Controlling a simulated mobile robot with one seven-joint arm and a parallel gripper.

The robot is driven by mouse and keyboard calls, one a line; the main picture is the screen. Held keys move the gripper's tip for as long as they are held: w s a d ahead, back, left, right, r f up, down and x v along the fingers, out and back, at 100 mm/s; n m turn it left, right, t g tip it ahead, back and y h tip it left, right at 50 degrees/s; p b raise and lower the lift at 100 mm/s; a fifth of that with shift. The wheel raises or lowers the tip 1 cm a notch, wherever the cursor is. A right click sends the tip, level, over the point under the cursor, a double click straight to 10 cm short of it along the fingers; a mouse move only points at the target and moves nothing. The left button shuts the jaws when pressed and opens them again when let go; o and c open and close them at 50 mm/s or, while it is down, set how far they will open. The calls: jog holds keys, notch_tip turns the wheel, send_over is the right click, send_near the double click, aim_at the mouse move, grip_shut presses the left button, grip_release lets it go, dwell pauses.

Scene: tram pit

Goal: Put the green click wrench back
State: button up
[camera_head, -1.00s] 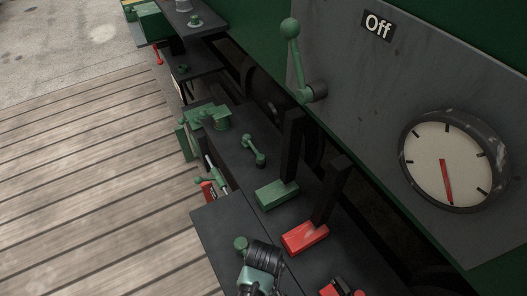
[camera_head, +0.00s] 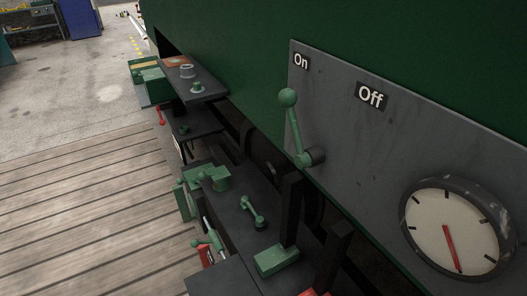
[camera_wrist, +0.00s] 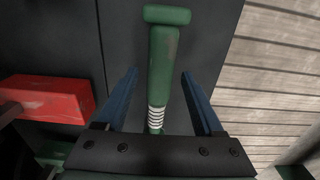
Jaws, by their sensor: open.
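A green tool with a crosswise end piece and a pale ribbed neck (camera_wrist: 163,65), which looks like the green click wrench, lies over a dark surface in the wrist view. My gripper (camera_wrist: 159,74) is open, with one blue finger on each side of its shaft. I see gaps between the fingers and the shaft; its lower end is hidden behind the gripper's dark bar. My gripper does not show in the head view, and I cannot make out this tool there.
A red block (camera_wrist: 50,98) lies left of the gripper. In the head view, dark worktops (camera_head: 233,203) carry a green lever (camera_head: 253,212) and a green block (camera_head: 276,261). A grey panel (camera_head: 350,130) with a dial stands right. The plank floor (camera_head: 80,200) at left is clear.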

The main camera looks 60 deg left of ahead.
notch_tip(320, 180, up, 12)
jog(key=shift+p, duration=0.3)
jog(key=shift+w+f, duration=0.1)
jog(key=shift+f, duration=0.05)
